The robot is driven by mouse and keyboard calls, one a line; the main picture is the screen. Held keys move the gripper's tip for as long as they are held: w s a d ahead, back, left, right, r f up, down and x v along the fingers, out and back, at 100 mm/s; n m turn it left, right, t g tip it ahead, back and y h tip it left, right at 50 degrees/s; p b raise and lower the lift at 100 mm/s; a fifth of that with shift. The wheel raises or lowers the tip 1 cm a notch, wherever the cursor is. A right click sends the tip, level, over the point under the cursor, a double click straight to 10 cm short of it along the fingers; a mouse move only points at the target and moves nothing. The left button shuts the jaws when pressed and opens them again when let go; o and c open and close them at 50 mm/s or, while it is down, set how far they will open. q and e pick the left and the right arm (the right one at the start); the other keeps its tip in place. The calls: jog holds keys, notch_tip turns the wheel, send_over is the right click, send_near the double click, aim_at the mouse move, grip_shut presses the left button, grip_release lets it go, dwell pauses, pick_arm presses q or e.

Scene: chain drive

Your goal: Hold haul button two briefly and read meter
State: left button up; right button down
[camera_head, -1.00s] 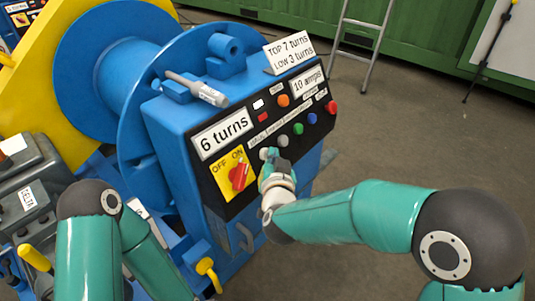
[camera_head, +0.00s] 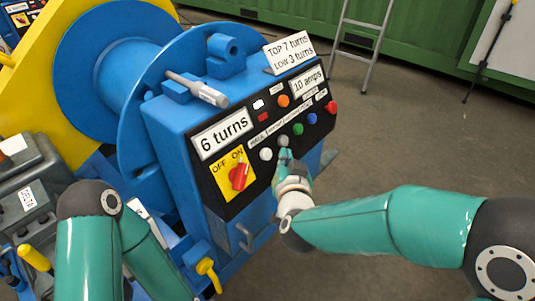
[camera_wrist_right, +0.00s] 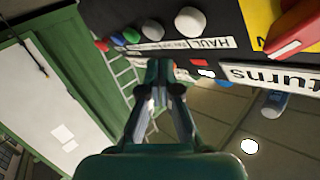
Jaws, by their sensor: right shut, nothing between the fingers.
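The black control panel (camera_head: 216,180) on the blue winch carries a row of round buttons: white (camera_head: 265,154), grey (camera_head: 283,141), green (camera_head: 298,129), blue (camera_head: 312,118) and red (camera_head: 331,107). Small labels run above them; HAUL (camera_wrist_right: 213,43) reads by the white button in the wrist view, the others are too small. The turns meter (camera_head: 222,132) reads 6 turns. My right gripper (camera_head: 285,155) is shut and empty, its tip just below the grey button, which also shows in the wrist view (camera_wrist_right: 152,30); I cannot tell whether they touch. My left gripper is out of view.
A red OFF/ON switch (camera_head: 238,177) points toward ON. Another meter (camera_head: 308,82) reads 10 amps. A sign (camera_head: 289,53) says TOP 7 turns, LOW 3 turns. A yellow handle (camera_head: 208,272) sticks out low. Open floor lies right of the winch.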

jog(key=shift+s+d+r, duration=0.5)
jog(key=shift+s+d, duration=0.1)
jog(key=shift+d, duration=0.25)
